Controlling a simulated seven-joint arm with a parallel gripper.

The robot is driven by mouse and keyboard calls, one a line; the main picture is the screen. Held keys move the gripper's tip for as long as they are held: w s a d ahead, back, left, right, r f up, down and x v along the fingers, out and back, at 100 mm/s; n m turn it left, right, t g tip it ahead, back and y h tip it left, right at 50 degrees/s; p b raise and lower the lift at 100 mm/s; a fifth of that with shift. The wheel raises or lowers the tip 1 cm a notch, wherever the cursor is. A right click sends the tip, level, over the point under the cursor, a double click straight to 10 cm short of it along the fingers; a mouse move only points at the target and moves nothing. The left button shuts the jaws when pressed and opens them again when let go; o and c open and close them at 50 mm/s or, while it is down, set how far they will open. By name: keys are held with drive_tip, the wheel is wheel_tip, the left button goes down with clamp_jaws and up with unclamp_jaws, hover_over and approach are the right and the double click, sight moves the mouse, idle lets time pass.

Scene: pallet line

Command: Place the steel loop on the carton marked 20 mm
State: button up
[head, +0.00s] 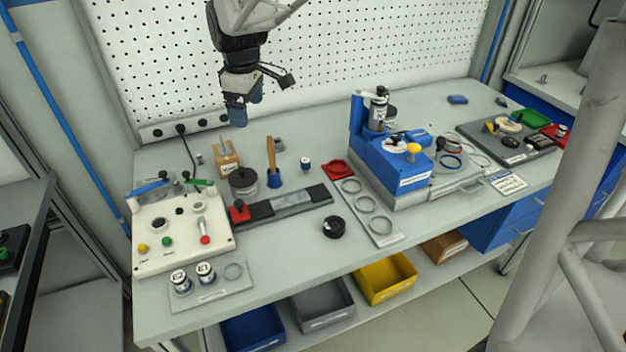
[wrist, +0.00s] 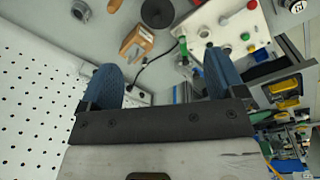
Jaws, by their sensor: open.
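My gripper (head: 241,112), with blue fingers, hangs above the back left of the bench. In the wrist view its two fingers (wrist: 158,85) stand wide apart with nothing between them. I cannot tell which is the steel loop. No 20 mm marking is readable and I cannot pick out that carton. A tan block (head: 228,160) with upright prongs stands below my gripper; it also shows in the wrist view (wrist: 137,42).
A white control box (head: 183,240) stands at the left. A blue machine (head: 397,170) stands right of centre, with a dark tray (head: 515,150) beyond it. A black puck (head: 334,227) lies near the front edge. Bins, including a yellow one (head: 386,280), sit below.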

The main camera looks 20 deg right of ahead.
drive_tip(key=s+d+f+m, duration=0.1)
drive_tip(key=s+m, duration=0.4)
drive_tip(key=s, duration=1)
drive_tip(key=s+d+f+m+t, duration=0.1)
drive_tip(key=s+m, duration=0.5)
drive_tip(key=s, duration=1)
drive_tip(key=d+f, duration=0.1)
drive_tip(key=d, duration=0.1)
drive_tip(key=shift+d+t, duration=0.3)
drive_tip(key=shift+d, duration=0.1)
